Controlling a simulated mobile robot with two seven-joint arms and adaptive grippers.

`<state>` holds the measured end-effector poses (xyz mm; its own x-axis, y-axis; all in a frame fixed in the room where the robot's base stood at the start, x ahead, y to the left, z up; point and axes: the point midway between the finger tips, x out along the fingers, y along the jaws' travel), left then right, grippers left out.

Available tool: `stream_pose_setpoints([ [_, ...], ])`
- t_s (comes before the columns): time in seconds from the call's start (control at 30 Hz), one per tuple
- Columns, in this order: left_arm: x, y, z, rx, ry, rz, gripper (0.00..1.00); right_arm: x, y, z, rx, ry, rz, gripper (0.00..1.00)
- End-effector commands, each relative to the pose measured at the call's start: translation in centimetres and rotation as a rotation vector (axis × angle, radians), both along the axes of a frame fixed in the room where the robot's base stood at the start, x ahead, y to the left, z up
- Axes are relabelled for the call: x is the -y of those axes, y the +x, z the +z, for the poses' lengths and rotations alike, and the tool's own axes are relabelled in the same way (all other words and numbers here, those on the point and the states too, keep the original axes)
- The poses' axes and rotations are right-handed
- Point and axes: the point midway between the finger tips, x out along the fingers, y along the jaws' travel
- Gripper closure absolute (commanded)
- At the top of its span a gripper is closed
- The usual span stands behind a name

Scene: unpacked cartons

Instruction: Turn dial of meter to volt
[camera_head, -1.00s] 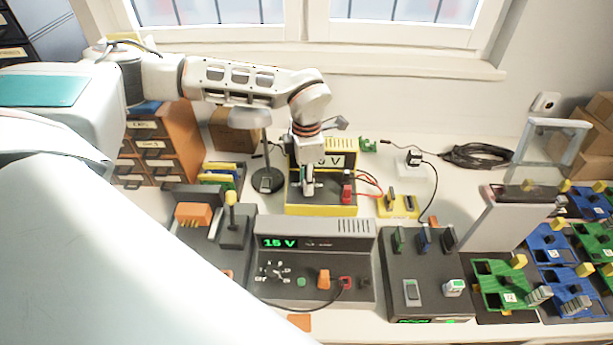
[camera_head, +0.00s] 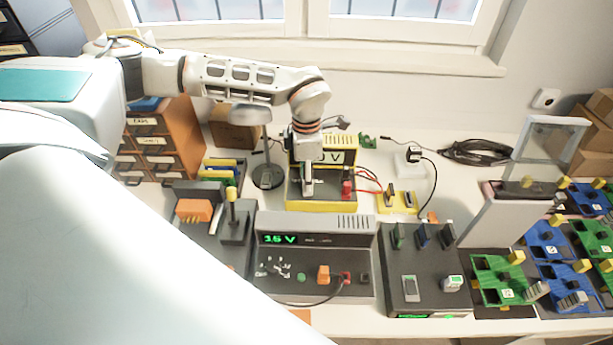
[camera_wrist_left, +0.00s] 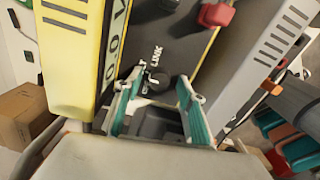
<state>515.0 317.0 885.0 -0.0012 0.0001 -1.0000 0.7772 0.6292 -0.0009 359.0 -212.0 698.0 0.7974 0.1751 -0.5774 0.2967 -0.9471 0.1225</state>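The yellow and dark-grey meter (camera_head: 322,208) stands at the back middle of the bench. Its white display (camera_wrist_left: 118,35) shows a V reading, partly hidden by my left arm in the head view. In the left wrist view, the black dial (camera_wrist_left: 155,84) sits on the meter's dark face, beside printed lettering. My left gripper (camera_head: 307,193) points down over the meter. In the wrist view its teal-lined fingers (camera_wrist_left: 158,98) are apart, one on each side of the dial, with gaps visible. My right gripper is in no view.
A grey power supply (camera_head: 350,240) with a green readout stands in front of the meter. Red leads run from the meter's red plug (camera_head: 347,188) to a small yellow block (camera_head: 396,210). A lamp (camera_head: 267,178) stands left, a grey switch box (camera_head: 428,270) right.

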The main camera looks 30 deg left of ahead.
Motion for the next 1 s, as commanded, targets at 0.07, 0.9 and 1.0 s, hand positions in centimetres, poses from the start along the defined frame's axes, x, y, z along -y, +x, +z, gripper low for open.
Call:
stream_pose_setpoints([
  [0.07,0.0,0.0,0.0,0.0,0.0,0.0,0.6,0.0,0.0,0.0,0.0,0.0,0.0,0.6],
  [0.9,0.0,0.1,11.0,0.003,0.0,0.0,0.6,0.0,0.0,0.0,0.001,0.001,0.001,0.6],
  [1.0,0.0,0.0,11.7,0.001,0.0,0.0,0.6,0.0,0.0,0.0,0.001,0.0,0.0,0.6],
])
